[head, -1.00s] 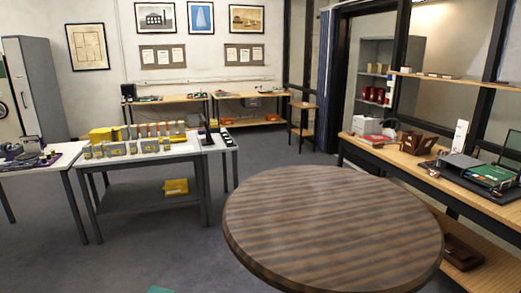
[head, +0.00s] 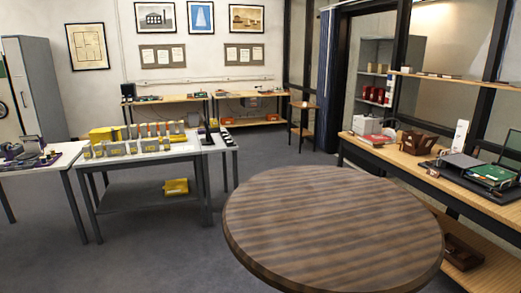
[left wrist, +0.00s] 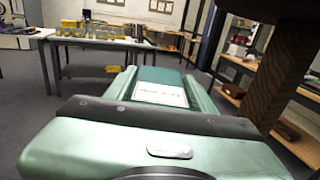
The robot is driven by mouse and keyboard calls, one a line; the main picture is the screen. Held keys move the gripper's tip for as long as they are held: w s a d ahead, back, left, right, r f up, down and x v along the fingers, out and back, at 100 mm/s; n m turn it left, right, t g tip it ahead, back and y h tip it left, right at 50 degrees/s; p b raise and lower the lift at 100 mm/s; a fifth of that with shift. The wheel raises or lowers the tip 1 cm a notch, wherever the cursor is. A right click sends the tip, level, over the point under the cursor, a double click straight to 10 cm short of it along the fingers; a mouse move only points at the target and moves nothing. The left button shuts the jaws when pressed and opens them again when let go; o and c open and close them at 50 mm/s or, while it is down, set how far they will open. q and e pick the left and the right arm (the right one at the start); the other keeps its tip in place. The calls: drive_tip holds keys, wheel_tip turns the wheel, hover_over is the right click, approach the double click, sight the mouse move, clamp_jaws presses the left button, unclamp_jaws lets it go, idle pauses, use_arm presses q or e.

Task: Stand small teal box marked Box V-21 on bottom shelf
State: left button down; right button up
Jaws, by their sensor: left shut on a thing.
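In the left wrist view a teal box (left wrist: 163,75) with a white label is between the two fingers of my left gripper (left wrist: 162,88), which is shut on it. The print on the label is too small to read. The head view shows neither the box nor either gripper. A grey shelf unit (head: 376,52) stands beyond the glazed partition at the back right, with red boxes (head: 374,94) on it. Its lowest level is hidden. I cannot tell which bottom shelf is meant.
A round wooden table (head: 335,225) fills the front middle. A long desk (head: 415,160) with a lower shelf (head: 470,262) stands on the right. A grey worktable (head: 150,157) carrying yellow and grey items is on the left. The grey floor between is clear.

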use_arm(q)
drive_tip(key=s, duration=0.3)
drive_tip(key=shift+s+d+f, duration=0.15)
drive_tip(key=shift+s+f, duration=0.15)
drive_tip(key=shift+f, duration=0.05)
drive_tip(key=shift+w+d, duration=0.1)
